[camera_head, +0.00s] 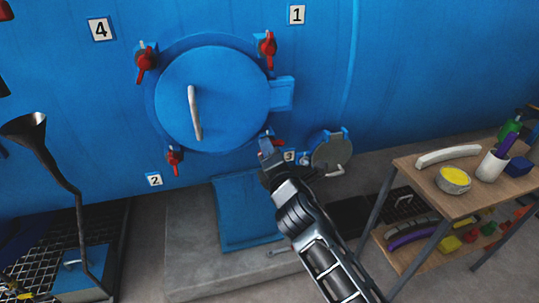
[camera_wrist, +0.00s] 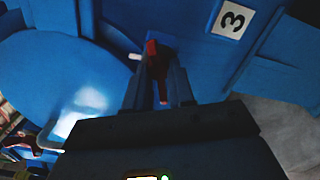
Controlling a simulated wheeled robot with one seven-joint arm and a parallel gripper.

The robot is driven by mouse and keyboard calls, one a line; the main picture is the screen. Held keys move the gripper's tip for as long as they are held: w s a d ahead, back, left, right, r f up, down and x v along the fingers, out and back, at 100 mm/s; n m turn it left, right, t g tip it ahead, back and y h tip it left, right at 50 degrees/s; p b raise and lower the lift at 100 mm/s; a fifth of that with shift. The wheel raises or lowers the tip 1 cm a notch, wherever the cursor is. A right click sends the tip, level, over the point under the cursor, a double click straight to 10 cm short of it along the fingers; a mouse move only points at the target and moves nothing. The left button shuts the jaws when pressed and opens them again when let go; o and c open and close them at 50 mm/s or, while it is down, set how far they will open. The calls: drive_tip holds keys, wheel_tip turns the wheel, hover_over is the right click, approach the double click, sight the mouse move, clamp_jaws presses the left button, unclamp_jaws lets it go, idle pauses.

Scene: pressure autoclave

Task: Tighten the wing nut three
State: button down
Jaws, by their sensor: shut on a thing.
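The red wing nut three (camera_wrist: 153,62) sits at the lower right of the round blue hatch (camera_head: 215,98), beside the label 3 (camera_wrist: 232,19). My gripper (camera_wrist: 158,88) is shut on this wing nut, with one dark finger on each side of it. In the head view my gripper (camera_head: 267,150) is at the hatch's lower right edge and hides most of the nut; a bit of red (camera_head: 279,142) shows beside the fingers. The label 3 (camera_head: 289,156) shows just right of my gripper.
Other red wing nuts are at label 4 (camera_head: 100,29), label 1 (camera_head: 297,14) and label 2 (camera_head: 154,180). The hatch has a pale handle (camera_head: 194,112). A small round port (camera_head: 331,150) is right of my gripper. A wooden table (camera_head: 478,205) with items stands at right; a dark funnel (camera_head: 24,128) is at left.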

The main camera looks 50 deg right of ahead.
drive_tip(key=m+b, duration=0.4)
drive_tip(key=m, duration=0.3)
drive_tip(key=m+b, duration=0.4)
drive_tip(key=m, duration=0.4)
drive_tip(key=m+b, duration=0.4)
drive_tip(key=m, duration=0.3)
drive_tip(key=shift+s+d+r+m+b, duration=0.2)
drive_tip(key=shift+d+m+b, duration=0.05)
drive_tip(key=shift+m+b, duration=0.15)
drive_tip(key=c, duration=1)
unclamp_jaws()
drive_tip(key=shift+r, duration=0.15)
drive_tip(key=shift+o, duration=0.2)
drive_tip(key=v, duration=0.7)
drive_tip(key=shift+s+a, duration=0.25)
drive_tip(key=shift+s, duration=0.05)
